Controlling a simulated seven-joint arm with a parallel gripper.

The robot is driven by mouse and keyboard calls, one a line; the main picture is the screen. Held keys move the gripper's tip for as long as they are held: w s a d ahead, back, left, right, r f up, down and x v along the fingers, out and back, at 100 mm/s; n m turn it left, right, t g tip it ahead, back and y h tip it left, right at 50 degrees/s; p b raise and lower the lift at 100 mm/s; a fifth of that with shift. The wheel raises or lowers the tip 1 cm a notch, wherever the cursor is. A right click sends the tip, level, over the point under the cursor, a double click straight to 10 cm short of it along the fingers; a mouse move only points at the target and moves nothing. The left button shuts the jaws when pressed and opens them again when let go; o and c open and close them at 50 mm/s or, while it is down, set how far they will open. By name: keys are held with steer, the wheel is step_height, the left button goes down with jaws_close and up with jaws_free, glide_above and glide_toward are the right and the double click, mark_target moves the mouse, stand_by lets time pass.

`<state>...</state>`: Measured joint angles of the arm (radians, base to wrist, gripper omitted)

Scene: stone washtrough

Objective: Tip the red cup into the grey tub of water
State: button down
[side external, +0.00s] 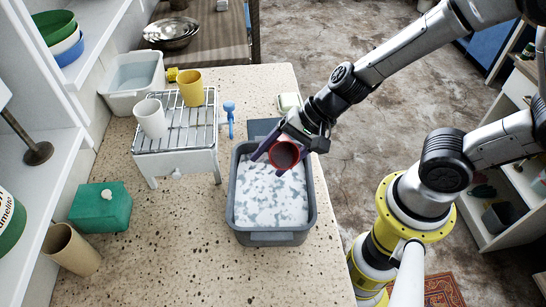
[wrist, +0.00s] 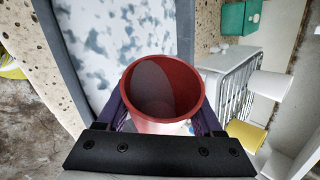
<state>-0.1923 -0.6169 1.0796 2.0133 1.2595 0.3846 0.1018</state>
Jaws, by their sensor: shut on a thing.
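The red cup (side external: 285,155) is held in my gripper (side external: 273,156) over the far part of the grey tub (side external: 234,221). The cup is tilted, with its open mouth facing the side camera. In the wrist view the cup (wrist: 163,95) sits between the two purple fingers of my gripper (wrist: 163,118), and its inside looks empty. The tub holds water covered with white foam patches (side external: 268,198). The tub also shows in the wrist view (wrist: 60,62), below the cup. I cannot see any liquid leaving the cup.
A wire rack (side external: 176,125) left of the tub bears a white cup (side external: 151,118) and a yellow cup (side external: 190,88). A green box (side external: 101,208) and a tan cup (side external: 72,249) stand further left. A white basin (side external: 132,82) is at the back. The front counter is clear.

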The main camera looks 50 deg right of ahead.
stand_by(0.3)
steer(key=shift+f+n+t+h, duration=0.2)
steer(key=shift+n+t+h, duration=0.2)
steer(key=shift+t+h, duration=0.25)
steer(key=shift+w+d, duration=0.1)
stand_by(0.8)
steer(key=shift+r+m+g+y, duration=0.2)
steer(key=shift+m+g+y, duration=0.15)
steer(key=shift+g+y, duration=0.35)
steer(key=shift+r+m+g+y, duration=0.15)
steer(key=shift+m+g+y, duration=0.2)
steer(key=shift+g+y, duration=0.25)
steer(key=shift+r+m+g+y, duration=0.3)
steer(key=shift+m+g+y, duration=0.3)
steer(key=shift+g+y, duration=0.65)
steer(key=shift+y, duration=0.1)
